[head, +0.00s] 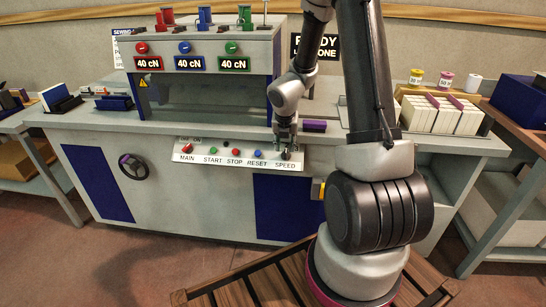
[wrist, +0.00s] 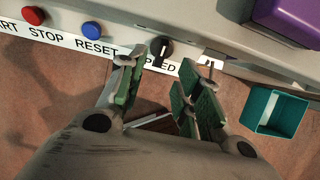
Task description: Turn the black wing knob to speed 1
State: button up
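The black wing knob (wrist: 160,49) sits on the front panel at the SPEED label, with a pale line on its wing. In the head view the knob (head: 286,155) is small, just below my gripper (head: 286,140). In the wrist view my gripper (wrist: 165,72) is open, with green-padded fingers spread apart. The knob lies between the fingertip lines and slightly beyond them, nearer the left finger. Nothing is held. The left finger covers part of the SPEED label, and I cannot read the speed setting.
The panel (head: 215,164) also carries a red MAIN knob (head: 187,148) and START, STOP and blue RESET (wrist: 92,29) buttons. A purple block (head: 314,126) lies on the ledge above. A teal open bin (wrist: 273,112) shows right of my fingers. A handwheel (head: 133,166) is further left.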

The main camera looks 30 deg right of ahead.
aim_at(286, 154)
jog(key=x, duration=0.7)
jog(key=shift+d, duration=0.1)
jog(key=shift+r, duration=0.1)
grip_shut()
